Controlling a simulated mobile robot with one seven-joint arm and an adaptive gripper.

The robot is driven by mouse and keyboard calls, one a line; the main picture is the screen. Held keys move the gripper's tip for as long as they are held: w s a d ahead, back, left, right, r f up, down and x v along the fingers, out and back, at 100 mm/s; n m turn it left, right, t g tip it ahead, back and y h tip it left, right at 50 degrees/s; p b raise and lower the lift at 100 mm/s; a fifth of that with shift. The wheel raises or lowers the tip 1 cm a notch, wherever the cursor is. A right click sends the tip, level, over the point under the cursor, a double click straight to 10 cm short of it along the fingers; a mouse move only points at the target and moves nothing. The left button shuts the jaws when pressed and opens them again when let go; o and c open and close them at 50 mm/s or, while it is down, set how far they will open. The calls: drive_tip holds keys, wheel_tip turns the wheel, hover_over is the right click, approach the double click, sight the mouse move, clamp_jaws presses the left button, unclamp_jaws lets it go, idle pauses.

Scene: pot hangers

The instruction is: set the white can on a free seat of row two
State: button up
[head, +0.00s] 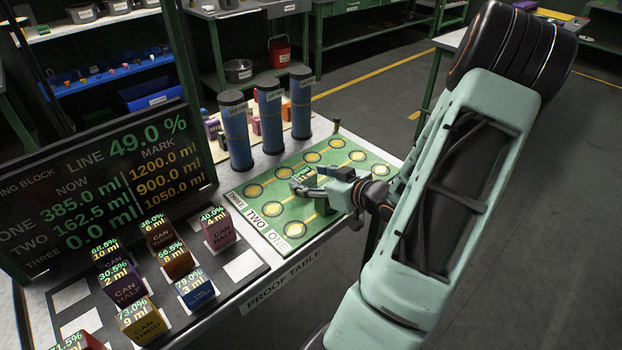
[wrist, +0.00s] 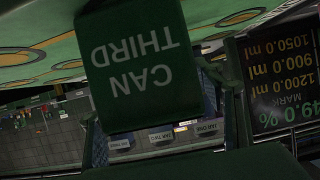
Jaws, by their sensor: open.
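My gripper (head: 322,192) is low over the green seat board (head: 374,161), which has rows of round yellow-ringed seats and row labels THREE, TWO and ONE. A green can (head: 340,196) is at the open fingers. In the wrist view a dark green can marked CAN THIRD (wrist: 136,65) appears upside down close to the camera between the fingers. Whether it touches the fingers or sits fully on a seat is hard to tell. Several ringed seats around my gripper look empty. I can make out no white can in either view.
Three tall blue cylinders (head: 237,130) stand behind the board. A dark tray (head: 205,290) at left holds several coloured cans and bare white squares. A dark display board (head: 100,185) stands beyond it. Floor right of the table is clear.

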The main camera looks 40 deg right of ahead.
drive_tip(key=shift+r, duration=0.15)
drive_tip(key=shift+s+r, duration=0.15)
drive_tip(key=p+v, duration=0.2)
drive_tip(key=v, duration=0.9)
drive_tip(key=shift+s, duration=0.3)
drive_tip(key=shift+d, duration=0.1)
